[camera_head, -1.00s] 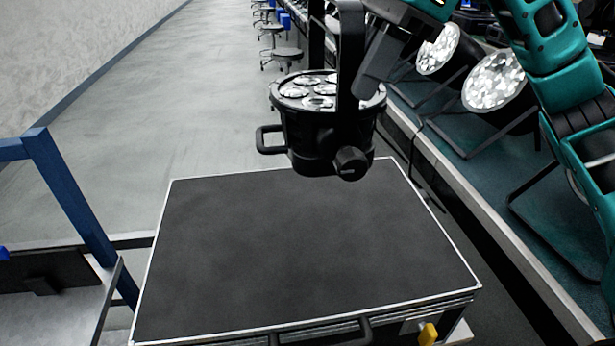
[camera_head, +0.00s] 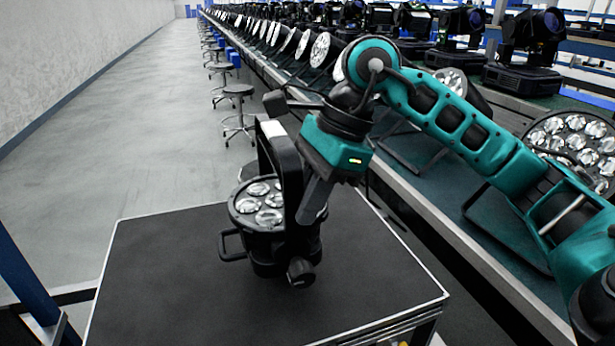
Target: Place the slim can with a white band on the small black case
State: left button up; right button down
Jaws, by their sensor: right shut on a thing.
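The slim black can (camera_head: 268,242), with several round lenses on its upward face and a side handle, is over the middle of the small black case (camera_head: 165,270). A white patch shows at the top of its upright yoke. My right gripper (camera_head: 310,200) reaches in from the right and is shut on the can's yoke. The can's underside is hidden, so I cannot tell whether it touches the case top. The case has a flat dark top with a pale metal edge. My left gripper is out of view.
A long bench (camera_head: 430,215) with several lamps runs along the right. A larger lamp (camera_head: 570,140) stands on it. Stools (camera_head: 238,105) line the aisle, with open grey floor (camera_head: 130,120) to the left. A blue post (camera_head: 25,275) is at the lower left.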

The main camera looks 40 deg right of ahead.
aim_at(303, 234)
notch_tip(303, 234, down, 4)
jog(key=shift+w+r+b, duration=0.1)
jog(key=shift+b, duration=0.25)
jog(key=c, duration=1.2)
grip_release()
jog(key=shift+f, duration=0.25)
